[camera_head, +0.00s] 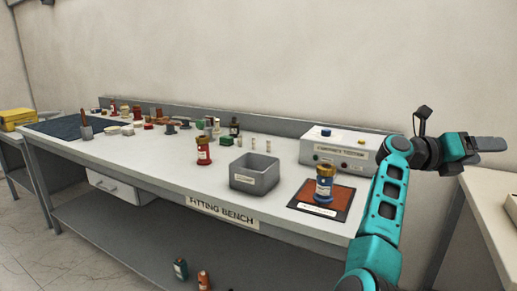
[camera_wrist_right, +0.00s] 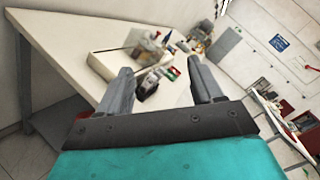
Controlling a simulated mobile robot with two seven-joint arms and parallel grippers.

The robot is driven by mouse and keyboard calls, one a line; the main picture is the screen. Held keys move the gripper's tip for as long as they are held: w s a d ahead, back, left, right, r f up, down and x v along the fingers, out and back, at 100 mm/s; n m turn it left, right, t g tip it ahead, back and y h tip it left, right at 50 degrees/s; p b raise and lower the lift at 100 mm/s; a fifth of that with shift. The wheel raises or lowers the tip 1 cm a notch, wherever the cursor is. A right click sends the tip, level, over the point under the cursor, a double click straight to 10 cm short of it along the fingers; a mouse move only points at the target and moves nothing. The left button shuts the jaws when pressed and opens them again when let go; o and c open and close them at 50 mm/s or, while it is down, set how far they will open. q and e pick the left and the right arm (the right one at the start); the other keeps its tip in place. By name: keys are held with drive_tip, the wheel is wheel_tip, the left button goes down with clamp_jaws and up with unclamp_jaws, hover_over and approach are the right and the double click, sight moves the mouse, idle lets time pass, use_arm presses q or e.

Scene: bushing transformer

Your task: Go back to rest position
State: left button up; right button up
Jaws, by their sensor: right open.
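My right gripper (camera_head: 488,144) is at the right of the head view, raised on its teal arm beyond the right end of the fitting bench (camera_head: 265,215). In the right wrist view my right gripper (camera_wrist_right: 163,90) has its two grey fingers wide apart, with nothing between them. Behind the fingers that view shows another white table with several small items on it. My left gripper is not in view.
A blue bushing with a brass top (camera_head: 324,185) stands on a brown mat (camera_head: 336,208). A grey bin (camera_head: 254,180), a red bushing (camera_head: 203,152) and a white tester box (camera_head: 342,152) are on the bench. Another white table (camera_head: 487,205) is at right.

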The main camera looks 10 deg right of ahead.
drive_tip(key=w+a+f+n+t+h, duration=0.1)
drive_tip(key=w+a+f+n+t, duration=0.15)
drive_tip(key=a+n+t, duration=0.6)
drive_tip(key=w+a+f+n+t+h, duration=0.1)
drive_tip(key=w+a+f+n+t, duration=0.15)
drive_tip(key=n+t, duration=1.1)
drive_tip(key=a+f+n+t+y+p, duration=0.1)
drive_tip(key=a+f+n+t+y, duration=0.2)
drive_tip(key=a+f+n+y, duration=1.2)
drive_tip(key=s+a+f+n+g+y, duration=0.3)
drive_tip(key=s+a+f+n+g, duration=0.2)
drive_tip(key=s+f, duration=0.5)
drive_tip(key=s+a+f+n+g+y+p, duration=0.1)
drive_tip(key=s+a+f+n+g+y, duration=0.3)
drive_tip(key=s+a+f+n, duration=0.3)
drive_tip(key=s+f+n+g, duration=0.1)
drive_tip(key=s+f, duration=0.3)
drive_tip(key=shift+s+a, duration=0.2)
